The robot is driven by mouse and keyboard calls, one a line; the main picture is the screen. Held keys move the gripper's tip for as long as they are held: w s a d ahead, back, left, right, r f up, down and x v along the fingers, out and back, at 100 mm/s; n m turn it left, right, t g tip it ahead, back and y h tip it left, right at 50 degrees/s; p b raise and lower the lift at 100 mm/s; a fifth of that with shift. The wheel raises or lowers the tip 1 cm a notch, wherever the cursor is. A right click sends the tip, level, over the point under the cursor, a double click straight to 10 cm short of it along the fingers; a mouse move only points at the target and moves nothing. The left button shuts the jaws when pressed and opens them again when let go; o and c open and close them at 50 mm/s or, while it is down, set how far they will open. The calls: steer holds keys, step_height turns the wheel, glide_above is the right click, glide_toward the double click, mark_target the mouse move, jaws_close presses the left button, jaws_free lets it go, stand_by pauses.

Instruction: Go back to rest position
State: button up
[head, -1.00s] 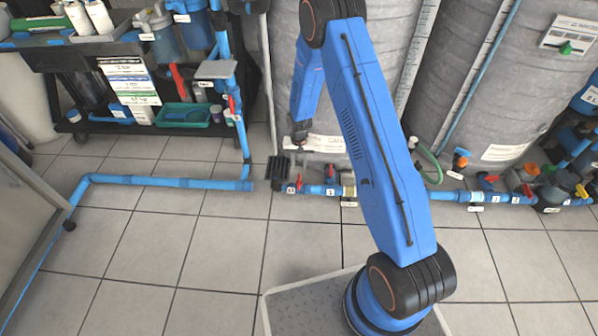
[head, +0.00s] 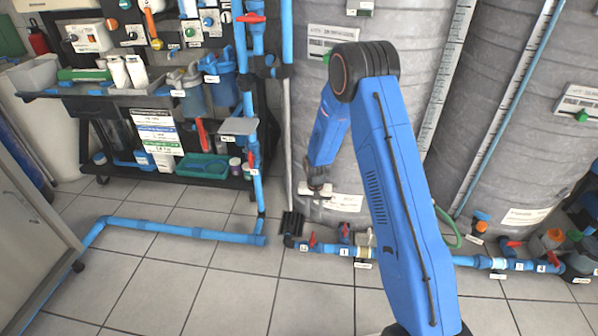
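My blue arm rises from the bottom of the head view, bends at a black elbow near the top, and its forearm points down. My gripper (head: 317,190) is at the end of the forearm, small and dark, in front of the left grey tank. It is too small to tell whether its fingers are open or shut. I see nothing clearly held in it.
A blue floor pipe (head: 180,231) with red-handled valves runs below the tanks. A rack with a control panel and shelf (head: 110,90) stands at the left. Grey tanks (head: 490,100) fill the back right.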

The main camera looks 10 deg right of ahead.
steer(key=s+d+r+n+t, duration=0.1)
steer(key=s+r, duration=0.4)
steer(key=r, duration=0.6)
steer(key=s+d+r, duration=0.2)
steer(key=s+r, duration=0.2)
steer(key=r, duration=0.7)
steer(key=s+d+r+n+t, duration=0.1)
steer(key=s+r, duration=0.4)
steer(key=r, duration=0.6)
steer(key=s+d+r+t, duration=0.1)
steer(key=s+r, duration=0.3)
steer(key=s, duration=0.5)
steer(key=s+d+r+n+t, duration=0.1)
steer(key=s+r, duration=0.3)
steer(key=s, duration=0.6)
steer(key=s+d+r, duration=0.1)
steer(key=s+r, duration=0.3)
steer(key=s, duration=0.6)
steer(key=shift+s+n+t, duration=0.15)
steer(key=shift+n+t, duration=0.25)
